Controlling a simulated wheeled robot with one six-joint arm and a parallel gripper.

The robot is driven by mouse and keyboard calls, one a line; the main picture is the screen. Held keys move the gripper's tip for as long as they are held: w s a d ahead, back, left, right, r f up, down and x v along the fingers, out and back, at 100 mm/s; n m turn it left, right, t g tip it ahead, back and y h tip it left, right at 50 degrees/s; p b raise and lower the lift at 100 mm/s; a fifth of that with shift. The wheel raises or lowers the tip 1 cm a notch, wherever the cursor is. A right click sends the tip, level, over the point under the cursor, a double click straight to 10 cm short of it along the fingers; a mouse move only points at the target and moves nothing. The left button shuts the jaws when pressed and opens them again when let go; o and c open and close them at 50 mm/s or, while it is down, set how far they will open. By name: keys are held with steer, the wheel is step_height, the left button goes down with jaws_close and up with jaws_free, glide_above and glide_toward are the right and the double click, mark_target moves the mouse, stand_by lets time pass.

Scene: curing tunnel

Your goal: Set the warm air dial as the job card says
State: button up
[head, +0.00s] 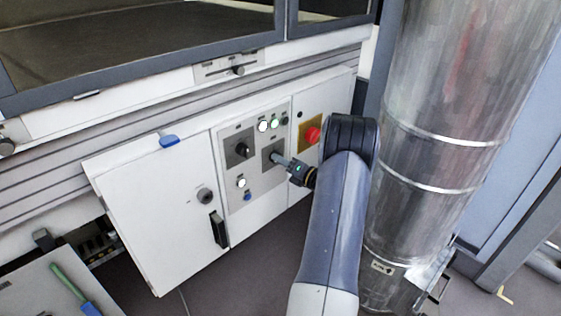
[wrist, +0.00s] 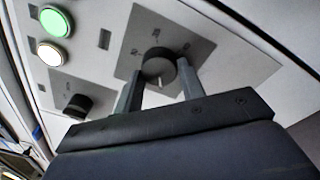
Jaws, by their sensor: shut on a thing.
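In the wrist view a dark round dial (wrist: 158,64) sits on a grey plate with small marks around it, too small to read. My gripper (wrist: 160,74) has one finger on each side of this dial and is shut on it. A pale pointer mark shows on the dial's near side. In the head view my gripper (head: 277,157) reaches the right grey plate of the control panel, and its fingers hide most of the dial there. A second dark knob (head: 243,150) stands on the plate to the left; it also shows in the wrist view (wrist: 78,105). No readable job card shows.
Lit lamps (head: 263,125) sit above the dials. A red button (head: 312,135) on a yellow plate is just right of my gripper. A large metal duct (head: 440,100) stands close to the right of my arm. A cabinet handle (head: 219,229) is lower left.

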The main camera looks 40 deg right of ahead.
steer(key=shift+c, duration=0.6)
steer(key=shift+a, duration=0.1)
steer(key=shift+m, duration=0.3)
steer(key=m+h, duration=0.1)
steer(key=m, duration=0.7)
steer(key=m+t, duration=0.1)
steer(key=m, duration=0.7)
steer(key=m+h, duration=0.1)
steer(key=m, duration=0.7)
steer(key=shift+a+r+m+h, duration=0.2)
steer(key=shift+r+m+h, duration=0.1)
steer(key=shift+m, duration=0.1)
steer(key=shift+p, duration=0.3)
